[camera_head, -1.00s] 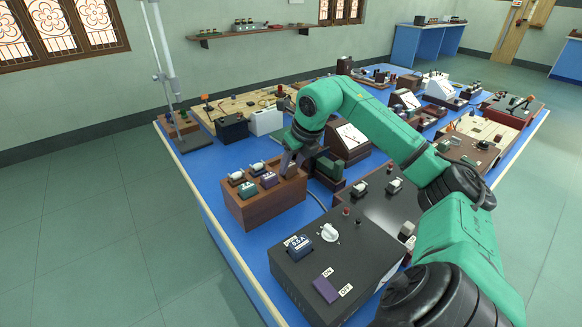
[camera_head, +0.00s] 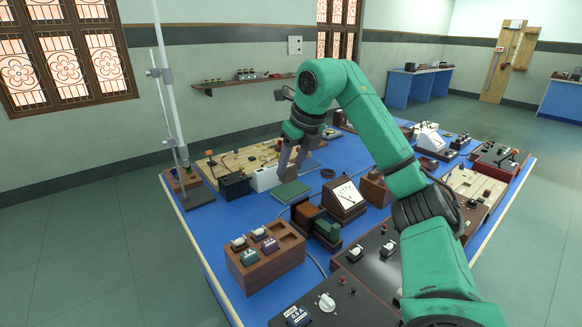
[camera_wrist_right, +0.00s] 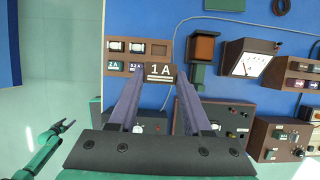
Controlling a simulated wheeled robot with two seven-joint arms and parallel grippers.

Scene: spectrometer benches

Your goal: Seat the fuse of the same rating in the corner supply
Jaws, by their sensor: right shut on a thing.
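My right gripper (camera_head: 290,172) is raised above the table, past the wooden fuse rack (camera_head: 268,275). In the right wrist view it is shut on a brown fuse marked 1 A (camera_wrist_right: 160,72), clear of the rack. The fuse is hard to make out in the head view. A black supply (camera_head: 345,309) with a 0.5 A label stands at the table's near corner, partly cut off. My left gripper (camera_wrist_right: 63,127) appears open, off the table, in the wrist view.
A meter with a white dial (camera_head: 345,196) and a brown and green block unit (camera_head: 312,218) stand right of the rack. A green slab (camera_head: 290,194) lies behind it. A tall metal stand (camera_head: 170,90) rises at the left edge.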

